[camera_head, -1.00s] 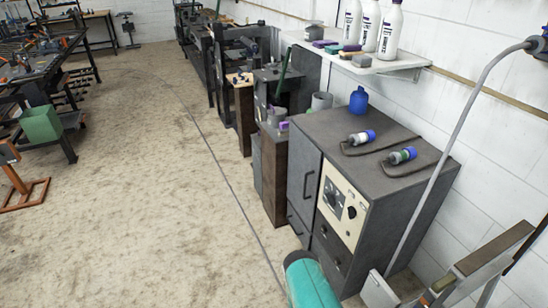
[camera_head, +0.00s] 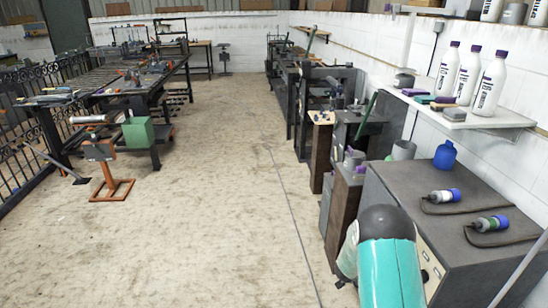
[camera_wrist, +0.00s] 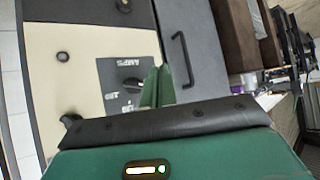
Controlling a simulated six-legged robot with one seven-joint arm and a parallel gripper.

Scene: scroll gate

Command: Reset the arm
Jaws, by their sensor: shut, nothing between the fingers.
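My arm, teal with a dark rounded joint, rises at the bottom right of the head view, in front of the grey cabinet (camera_head: 465,215). My gripper (camera_wrist: 157,80) shows in the wrist view, its two green fingers together with nothing between them. It points at the cabinet's cream control panel (camera_wrist: 90,65), beside the dark dial labelled AMPS (camera_wrist: 128,84). Whether the fingertips touch the panel cannot be told. The gripper itself is not visible in the head view.
Benches (camera_head: 145,90) and an orange stand (camera_head: 110,188) are on the left. The middle floor (camera_head: 225,170) is clear.

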